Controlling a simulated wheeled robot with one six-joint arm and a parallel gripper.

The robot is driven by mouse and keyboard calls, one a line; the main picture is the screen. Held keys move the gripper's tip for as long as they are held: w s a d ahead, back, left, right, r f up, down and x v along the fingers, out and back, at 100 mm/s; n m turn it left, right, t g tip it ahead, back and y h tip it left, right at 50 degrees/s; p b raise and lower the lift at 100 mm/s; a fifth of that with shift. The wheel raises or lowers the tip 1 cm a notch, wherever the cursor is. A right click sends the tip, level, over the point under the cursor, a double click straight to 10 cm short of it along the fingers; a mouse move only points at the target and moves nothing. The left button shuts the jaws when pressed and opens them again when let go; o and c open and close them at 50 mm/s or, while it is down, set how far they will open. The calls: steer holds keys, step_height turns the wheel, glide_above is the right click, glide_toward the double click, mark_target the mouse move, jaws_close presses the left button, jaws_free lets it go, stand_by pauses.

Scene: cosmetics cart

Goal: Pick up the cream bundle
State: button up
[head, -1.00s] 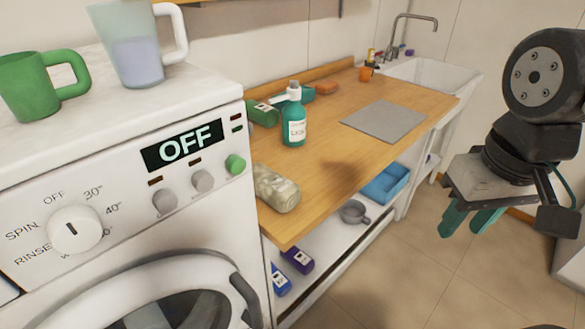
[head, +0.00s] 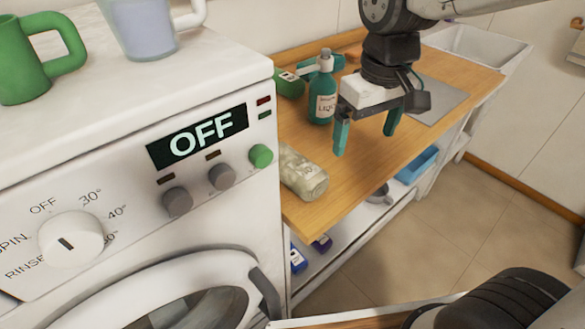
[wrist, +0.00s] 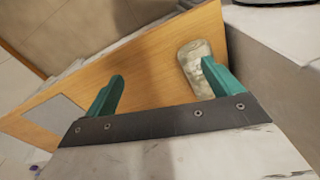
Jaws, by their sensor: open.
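The cream bundle (head: 303,172) is a pale, mottled roll lying on the wooden counter, close beside the washing machine. It also shows in the wrist view (wrist: 192,62), partly covered by one finger. My gripper (head: 365,140) is open and empty, above the counter to the right of the bundle and apart from it. In the wrist view my gripper's two green fingers (wrist: 162,84) are spread wide, with bare wood between them and the bundle behind the right finger.
The washing machine (head: 110,110) stands left of the counter (head: 350,190), higher than it. A teal pump bottle (head: 322,95) and a green bottle (head: 290,84) stand behind the bundle. A grey mat (head: 440,100) lies farther right. A blue tray (head: 417,165) is on the shelf below.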

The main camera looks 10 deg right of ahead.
mark_target(294, 160)
steer(key=w+a+f+n, duration=0.1)
steer(key=w+a+f, duration=0.1)
steer(key=a, duration=0.1)
steer(key=w+a+f+n, duration=0.1)
steer(key=w+a+f, duration=0.1)
steer(key=a, duration=0.2)
steer(key=w+a+f, duration=0.2)
steer(key=a, duration=0.1)
steer(key=shift+a+f+n+g, duration=0.1)
steer(key=shift+a+n+g, duration=0.2)
steer(key=shift+n, duration=0.1)
steer(key=f, duration=0.5)
steer(key=a+f, duration=0.1)
steer(key=f, duration=0.2)
steer(key=shift+w, duration=0.3)
steer(key=c, duration=1.2)
